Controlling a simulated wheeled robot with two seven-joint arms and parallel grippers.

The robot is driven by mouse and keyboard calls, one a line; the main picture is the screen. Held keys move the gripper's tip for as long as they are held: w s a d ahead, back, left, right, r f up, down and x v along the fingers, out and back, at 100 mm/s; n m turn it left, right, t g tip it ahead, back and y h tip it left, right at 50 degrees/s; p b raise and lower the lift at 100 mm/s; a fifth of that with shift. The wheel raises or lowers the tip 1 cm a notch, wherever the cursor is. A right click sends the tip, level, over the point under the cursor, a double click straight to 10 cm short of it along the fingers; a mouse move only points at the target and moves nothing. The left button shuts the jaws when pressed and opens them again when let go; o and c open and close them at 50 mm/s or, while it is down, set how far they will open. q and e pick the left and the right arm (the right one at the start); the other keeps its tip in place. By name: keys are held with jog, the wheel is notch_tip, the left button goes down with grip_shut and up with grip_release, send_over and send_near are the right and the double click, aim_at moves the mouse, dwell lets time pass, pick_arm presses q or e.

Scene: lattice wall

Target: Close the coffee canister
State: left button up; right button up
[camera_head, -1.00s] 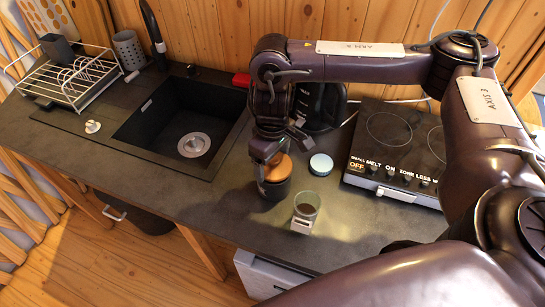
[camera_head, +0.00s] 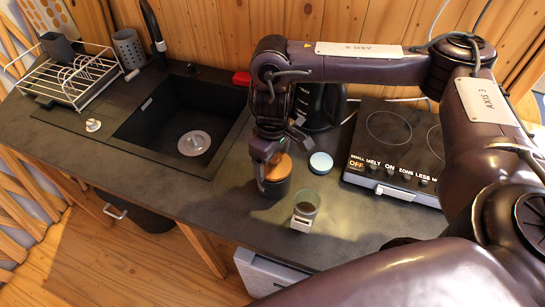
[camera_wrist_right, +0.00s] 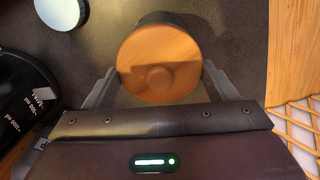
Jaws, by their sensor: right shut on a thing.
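The coffee canister (camera_head: 274,189) is a dark round container on the counter in front of the kettle. Its round wooden lid (camera_head: 279,168) sits on top of it and looks level. In the right wrist view the lid (camera_wrist_right: 158,62) has a small round knob and covers most of the dark body beneath. My right gripper (camera_head: 266,172) comes down from above, with one finger on each side of the lid, and is shut on it. Whether the lid is fully seated cannot be told. My left gripper is not in view.
A glass with dark contents (camera_head: 306,205) stands just right of the canister, near the counter's front edge. A jar with a pale blue top (camera_head: 321,162) is behind it. The black kettle (camera_head: 318,106), hob (camera_head: 393,150) and sink (camera_head: 180,125) surround this area.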

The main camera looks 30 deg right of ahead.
jog(key=shift+p, duration=0.35)
dwell(0.6)
jog(key=o, duration=0.9)
jog(key=shift+r+p, duration=3.55)
jog(key=shift+p, duration=0.7)
grip_shut()
